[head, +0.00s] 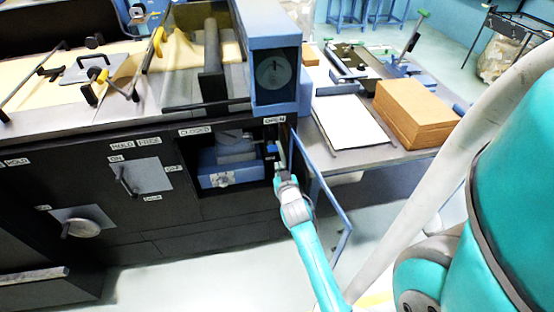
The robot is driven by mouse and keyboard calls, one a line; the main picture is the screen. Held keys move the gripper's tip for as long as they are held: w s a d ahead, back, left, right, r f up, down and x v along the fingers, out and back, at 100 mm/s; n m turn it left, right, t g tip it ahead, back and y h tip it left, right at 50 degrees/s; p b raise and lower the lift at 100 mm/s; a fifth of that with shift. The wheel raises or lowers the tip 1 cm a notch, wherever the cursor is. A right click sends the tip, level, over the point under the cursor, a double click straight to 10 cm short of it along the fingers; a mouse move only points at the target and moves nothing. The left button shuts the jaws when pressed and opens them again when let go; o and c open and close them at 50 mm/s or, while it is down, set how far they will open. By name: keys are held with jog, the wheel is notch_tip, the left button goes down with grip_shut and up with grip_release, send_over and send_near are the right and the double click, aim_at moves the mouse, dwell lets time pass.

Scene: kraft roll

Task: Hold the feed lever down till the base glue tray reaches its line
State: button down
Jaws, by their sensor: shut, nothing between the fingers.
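An open compartment in the black machine (130,235) holds a blue unit (230,174) with a small pale round mark on its front, perhaps the base glue tray's housing. The tray's glue level and its line cannot be made out. My gripper (277,163) is at the right side of this opening, just right of the blue unit, below the "OPEN" label (275,120). Its fingers are small and dark here and look shut. I cannot tell the feed lever apart at the gripper, nor whether the fingers touch it.
A blue-framed door (323,187) stands swung open right of my gripper, close to my arm. A dial (274,71) sits on a blue housing above. A table at right bears white sheets (347,122) and a brown stack (418,112). Pale floor is clear below the machine.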

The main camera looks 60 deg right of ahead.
jog(key=shift+s+a+f, duration=0.25)
jog(key=shift+s+a, duration=0.75)
jog(key=shift+a, duration=0.15)
jog(key=s+a+f+n+t+y, duration=0.1)
jog(key=s+a+n+t+y, duration=0.2)
jog(key=a, duration=0.9)
jog(key=s+a+f+n+y, duration=0.15)
jog(key=s+a, duration=0.35)
jog(key=a, duration=0.7)
jog(key=s+a+r+n+t+y, duration=0.1)
jog(key=s+a+r+n+y, duration=0.1)
jog(key=s+a+r, duration=0.3)
jog(key=s+a+r+n+y, duration=0.3)
jog(key=s+a+r+y, duration=0.2)
jog(key=s+a, duration=0.3)
jog(key=s+r, duration=0.1)
jog(key=s, duration=0.3)
jog(key=shift+t, duration=0.4)
